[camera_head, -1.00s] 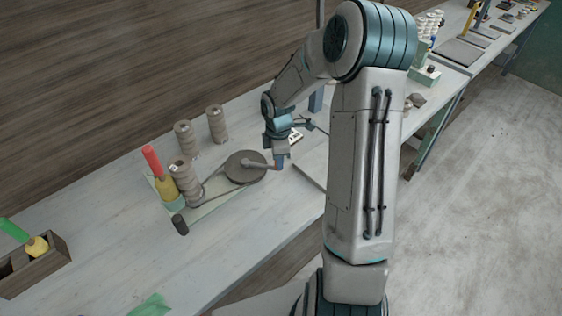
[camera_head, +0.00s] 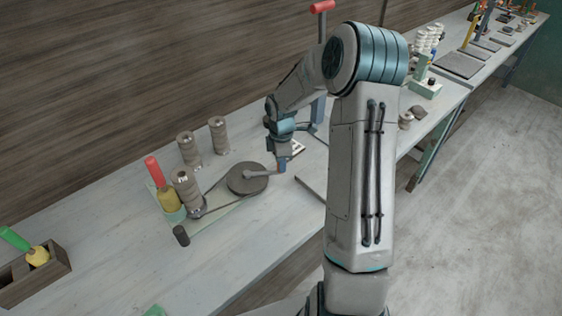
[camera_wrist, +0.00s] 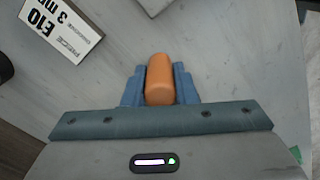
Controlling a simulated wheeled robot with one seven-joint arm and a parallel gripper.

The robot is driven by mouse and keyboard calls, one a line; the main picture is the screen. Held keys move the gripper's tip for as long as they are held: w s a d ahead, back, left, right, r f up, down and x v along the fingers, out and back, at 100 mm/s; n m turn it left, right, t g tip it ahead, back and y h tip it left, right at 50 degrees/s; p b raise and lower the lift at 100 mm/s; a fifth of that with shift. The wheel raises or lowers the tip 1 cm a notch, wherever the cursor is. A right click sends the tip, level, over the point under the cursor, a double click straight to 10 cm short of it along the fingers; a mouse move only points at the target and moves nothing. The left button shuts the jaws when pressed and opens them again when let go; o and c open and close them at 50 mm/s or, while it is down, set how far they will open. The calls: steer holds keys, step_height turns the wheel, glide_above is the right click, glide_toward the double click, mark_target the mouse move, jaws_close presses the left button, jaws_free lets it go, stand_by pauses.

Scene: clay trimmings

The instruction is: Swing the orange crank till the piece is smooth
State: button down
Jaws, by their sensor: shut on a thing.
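My gripper (camera_head: 282,163) is at the outer end of the grey crank arm (camera_head: 262,174), over the right edge of the dark round wheel (camera_head: 246,186). In the wrist view my gripper (camera_wrist: 160,82) is shut on the orange crank handle (camera_wrist: 160,78), a blue finger on either side. In the head view the fingers hide most of the handle. A belt runs from the wheel left to the base of a grey-brown ribbed upright piece (camera_head: 184,184). Its surface finish is too small to judge.
A red-topped yellow tool (camera_head: 166,196) stands at the piece's left. Two similar ribbed columns (camera_head: 188,150) (camera_head: 218,136) stand behind. A dark short cylinder (camera_head: 181,236) is in front. A printed white box (camera_wrist: 62,27) lies near my gripper. The bench front is mostly clear.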

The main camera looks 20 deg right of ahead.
steer(key=c, duration=1.2)
jaws_free()
steer(key=shift+o, duration=0.2)
step_height(320, 180, up, 14)
steer(key=b, duration=0.2)
steer(key=shift+f, duration=0.15)
